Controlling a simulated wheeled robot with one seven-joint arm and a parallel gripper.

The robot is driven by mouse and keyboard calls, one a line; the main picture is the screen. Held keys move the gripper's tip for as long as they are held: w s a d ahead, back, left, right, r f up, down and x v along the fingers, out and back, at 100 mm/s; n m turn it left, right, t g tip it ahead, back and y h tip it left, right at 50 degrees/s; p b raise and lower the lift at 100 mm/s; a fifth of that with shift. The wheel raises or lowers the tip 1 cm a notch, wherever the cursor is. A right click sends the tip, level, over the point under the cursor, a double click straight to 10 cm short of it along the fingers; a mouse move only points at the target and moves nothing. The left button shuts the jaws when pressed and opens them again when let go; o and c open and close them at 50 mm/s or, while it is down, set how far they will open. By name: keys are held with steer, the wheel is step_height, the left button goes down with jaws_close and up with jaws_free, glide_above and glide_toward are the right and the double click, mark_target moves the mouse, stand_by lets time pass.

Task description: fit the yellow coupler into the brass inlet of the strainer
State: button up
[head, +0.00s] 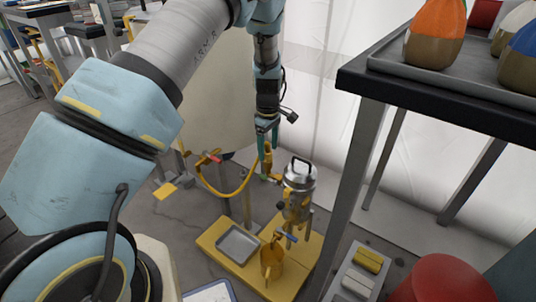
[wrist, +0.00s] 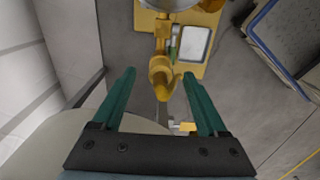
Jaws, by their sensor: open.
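The strainer (head: 299,177) is a metal-lidded pot with a black handle on a yellow base. Its brass inlet (head: 274,178) sticks out on the left side. In the wrist view the inlet (wrist: 162,32) runs down from the strainer's edge (wrist: 172,3). The yellow coupler (head: 268,157), on a yellow hose (head: 238,195), stands at the inlet's outer end. In the wrist view the coupler (wrist: 161,80) lies between and just past the fingertips, in line with the inlet. I cannot tell whether it is seated. My gripper (head: 268,133) is open above it, with gaps to both teal fingers.
A dark table (head: 420,98) with flasks rises at right. Bare floor lies left of the base.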

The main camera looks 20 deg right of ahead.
step_height(320, 180, up, 7)
steer(key=shift+f+p, duration=0.1)
steer(key=shift+p, duration=0.3)
